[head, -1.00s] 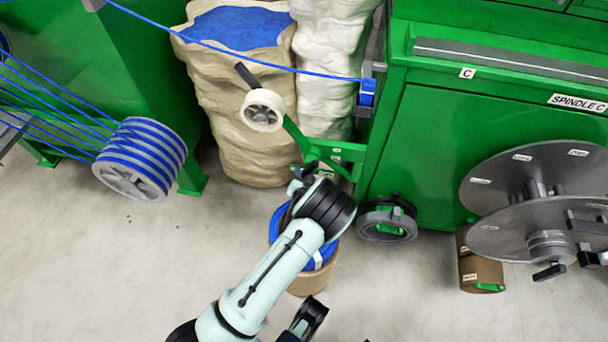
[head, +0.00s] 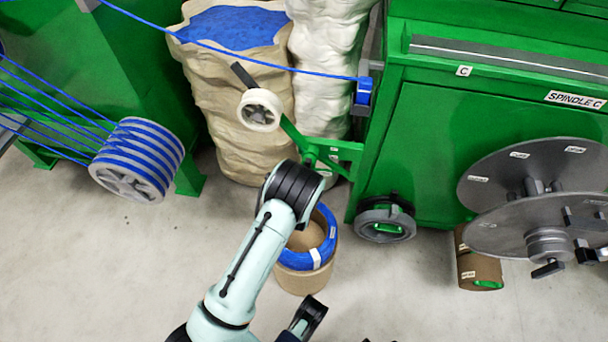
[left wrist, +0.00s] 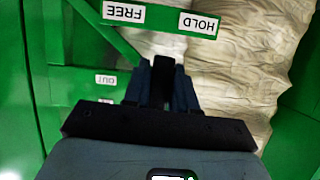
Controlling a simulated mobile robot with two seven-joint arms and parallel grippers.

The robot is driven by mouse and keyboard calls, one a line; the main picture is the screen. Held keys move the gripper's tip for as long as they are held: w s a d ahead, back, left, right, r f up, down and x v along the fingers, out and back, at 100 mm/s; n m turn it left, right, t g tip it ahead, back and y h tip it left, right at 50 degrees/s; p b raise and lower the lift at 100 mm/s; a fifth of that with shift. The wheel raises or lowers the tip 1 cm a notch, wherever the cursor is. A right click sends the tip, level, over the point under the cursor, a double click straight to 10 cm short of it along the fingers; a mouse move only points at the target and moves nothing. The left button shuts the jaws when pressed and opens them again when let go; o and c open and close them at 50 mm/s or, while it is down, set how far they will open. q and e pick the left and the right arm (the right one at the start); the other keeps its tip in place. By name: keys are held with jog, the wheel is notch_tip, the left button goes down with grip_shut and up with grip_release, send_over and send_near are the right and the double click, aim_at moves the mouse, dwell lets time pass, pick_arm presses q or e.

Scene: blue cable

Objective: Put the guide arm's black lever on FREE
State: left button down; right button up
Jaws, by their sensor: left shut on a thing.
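The green guide arm (head: 292,134) reaches from the machine to a white roller (head: 260,110). In the left wrist view, the FREE label (left wrist: 124,12) and HOLD label (left wrist: 199,24) show upside down on a green bar. My left gripper (left wrist: 164,68) is shut on the black lever (left wrist: 163,82), which shows dark between its fingers. The fingers sit just below the bar, between the two labels across the picture. The lever's exact setting is hard to tell. In the head view my left wrist hides the gripper and lever.
A brown tub with a blue cable coil (head: 322,250) stands beside my left arm. Tall sacks (head: 235,110) stand behind the guide arm. The blue cable (head: 230,49) runs overhead to the machine. Spindle C's grey discs (head: 500,215) are at right. The OUT label (left wrist: 105,79) shows below FREE.

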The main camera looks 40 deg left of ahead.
pick_arm(q)
jog(key=shift+w+d+f+n+h, duration=0.1)
jog(key=shift+w+d+n+h, duration=0.1)
jog(key=shift+n+h, duration=0.35)
jog(key=shift+w+d+r+n+t+h+b, duration=0.15)
jog(key=shift+d+n+t+h+b, duration=0.3)
jog(key=shift+n, duration=0.3)
jog(key=shift+w+d+r+n+t+h+b, duration=0.1)
jog(key=shift+w+d+n+t+h+b, duration=0.1)
jog(key=shift+d+n+t+b, duration=0.3)
pick_arm(e)
jog(key=shift+g, duration=0.5)
jog(key=shift+s+d+f, duration=0.25)
jog(key=shift+s+f, duration=0.35)
jog(key=shift+f, duration=0.3)
jog(key=shift+s+d+f, duration=0.2)
jog(key=shift+s+f, duration=0.4)
jog(key=shift+f, duration=0.25)
pick_arm(q)
jog(key=shift+a, duration=0.15)
jog(key=c, duration=1)
grip_release()
